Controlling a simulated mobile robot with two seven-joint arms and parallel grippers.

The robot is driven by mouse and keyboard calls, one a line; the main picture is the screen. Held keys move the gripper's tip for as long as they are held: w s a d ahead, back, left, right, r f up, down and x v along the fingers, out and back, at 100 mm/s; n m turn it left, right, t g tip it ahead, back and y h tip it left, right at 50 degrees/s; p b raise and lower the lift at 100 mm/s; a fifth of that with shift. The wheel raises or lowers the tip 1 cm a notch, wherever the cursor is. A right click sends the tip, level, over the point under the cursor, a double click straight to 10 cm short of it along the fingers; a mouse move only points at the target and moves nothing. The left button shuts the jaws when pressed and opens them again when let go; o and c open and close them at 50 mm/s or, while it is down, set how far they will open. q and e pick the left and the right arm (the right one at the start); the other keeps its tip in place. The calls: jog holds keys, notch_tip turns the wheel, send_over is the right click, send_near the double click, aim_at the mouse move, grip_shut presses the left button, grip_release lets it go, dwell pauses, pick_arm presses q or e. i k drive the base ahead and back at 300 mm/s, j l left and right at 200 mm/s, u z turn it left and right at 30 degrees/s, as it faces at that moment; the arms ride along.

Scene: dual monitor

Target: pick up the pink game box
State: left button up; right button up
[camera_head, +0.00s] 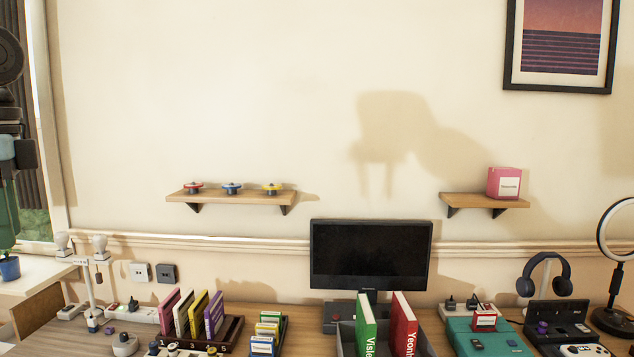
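A pink box (504,183) with a white label sits on the right end of the right wall shelf (460,201). A thin pink case (169,310) stands upright at the left end of a dark rack (228,334) on the desk, beside white, yellow and purple cases. I cannot tell from looks alone which is the game box. My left gripper (14,152) is at the far left edge, partly cut off, far from both pink things. Its opening is unclear. My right gripper is not in view.
A monitor (370,254) stands mid-desk, with green and red books (403,325) before it. The left shelf (240,198) holds small coloured discs. Headphones (545,272) and a ring light (606,310) stand at right. The wall space between the shelves is clear.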

aim_at(503, 184)
jog(key=i+l, duration=0.25)
jog(key=l, duration=0.15)
jog(key=i+l, duration=0.25)
jog(key=l, duration=0.2)
jog(key=i+l, duration=0.25)
jog(key=l, duration=0.15)
jog(key=i+l, duration=0.25)
jog(key=l, duration=0.2)
jog(key=i+l, duration=0.25)
jog(key=l, duration=0.15)
jog(key=i+l, duration=0.25)
jog(key=l, duration=0.15)
jog(key=i+l+z, duration=0.25)
jog(key=z, duration=1.15)
jog(key=i+l, duration=0.05)
jog(key=l, duration=0.05)
